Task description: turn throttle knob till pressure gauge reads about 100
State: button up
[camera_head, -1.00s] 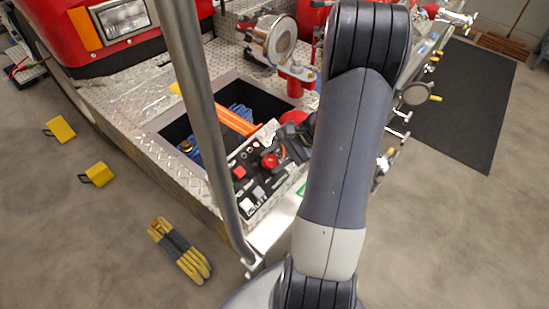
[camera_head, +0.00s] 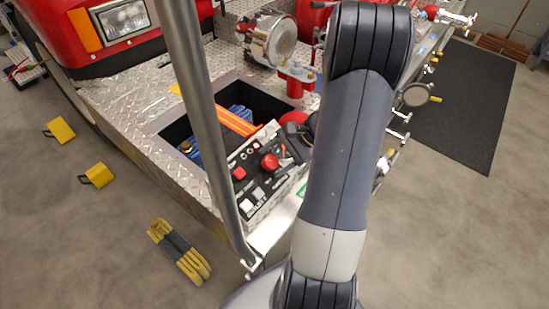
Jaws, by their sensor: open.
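A tilted black control panel (camera_head: 262,188) sits at the bumper's front edge. A large round red knob (camera_head: 269,161) stands on it; I cannot tell for certain that it is the throttle knob. A smaller red control (camera_head: 239,173) and pale square switches (camera_head: 246,205) are also on the panel. No readable pressure gauge face shows. My gripper (camera_head: 296,146) is open, dark and partly hidden behind my arm. It is at the panel's upper right, to the right of the red knob and apart from it. Its fingertips are hard to make out.
A grey rail (camera_head: 205,110) rises left of the panel. Behind the panel is an open well with blue (camera_head: 240,112) and orange hose (camera_head: 238,124). A chrome fitting (camera_head: 284,37) stands beyond. Yellow chocks (camera_head: 60,130) and yellow-grey gloves (camera_head: 180,250) lie on the floor.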

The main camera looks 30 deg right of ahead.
jog(key=v, duration=1)
jog(key=shift+d+r, duration=0.2)
jog(key=shift+s+a+f, duration=0.1)
jog(key=x, duration=1)
jog(key=shift+a+f, duration=0.25)
jog(key=shift+a, duration=0.05)
jog(key=shift+d+n, duration=0.1)
jog(key=shift+n, duration=0.2)
